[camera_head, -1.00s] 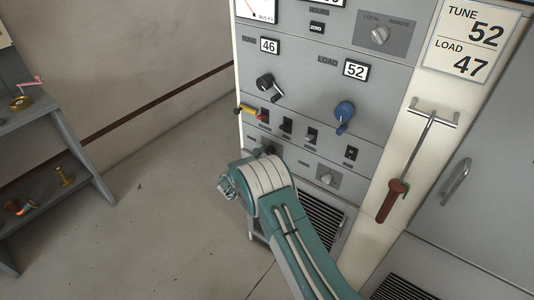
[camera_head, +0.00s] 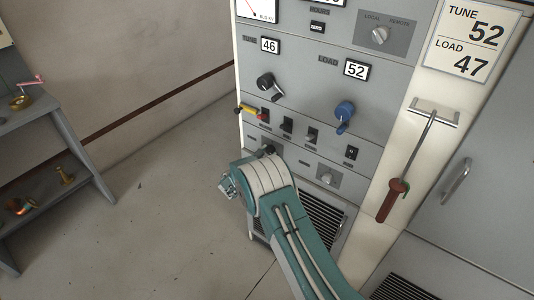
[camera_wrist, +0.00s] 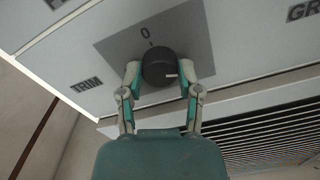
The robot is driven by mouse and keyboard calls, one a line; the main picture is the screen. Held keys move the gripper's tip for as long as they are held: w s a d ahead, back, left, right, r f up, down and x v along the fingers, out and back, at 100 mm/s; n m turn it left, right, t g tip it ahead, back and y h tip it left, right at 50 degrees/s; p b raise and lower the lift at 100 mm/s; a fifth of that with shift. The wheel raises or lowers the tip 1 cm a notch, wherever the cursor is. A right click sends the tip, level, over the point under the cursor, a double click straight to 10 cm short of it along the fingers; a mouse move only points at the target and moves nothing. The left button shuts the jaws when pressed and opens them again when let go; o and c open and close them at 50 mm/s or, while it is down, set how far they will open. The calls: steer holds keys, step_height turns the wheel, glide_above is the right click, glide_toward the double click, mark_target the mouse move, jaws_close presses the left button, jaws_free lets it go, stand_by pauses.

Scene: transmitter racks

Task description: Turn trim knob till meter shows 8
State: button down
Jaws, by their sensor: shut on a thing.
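The trim knob (camera_wrist: 158,68) is round and black, on a grey plate beside the word TRIM in the wrist view. A white line on its face points to the right, and a 0 is printed above it. My gripper (camera_wrist: 161,76) is shut on the knob, one finger on each side.
The panel holds a black crank (camera_head: 266,82), a blue crank (camera_head: 344,112), a yellow-handled lever (camera_head: 250,111) and several switches. The counters read 46 (camera_head: 270,46) and 52 (camera_head: 356,69). A red-handled hook (camera_head: 393,195) hangs at right. Shelves (camera_head: 60,120) stand at left, with open floor between.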

steer(key=shift+m, duration=2.3)
steer(key=shift+d, duration=0.1)
steer(key=shift+c, duration=1.4)
jaws_free()
steer(key=v, duration=1.2)
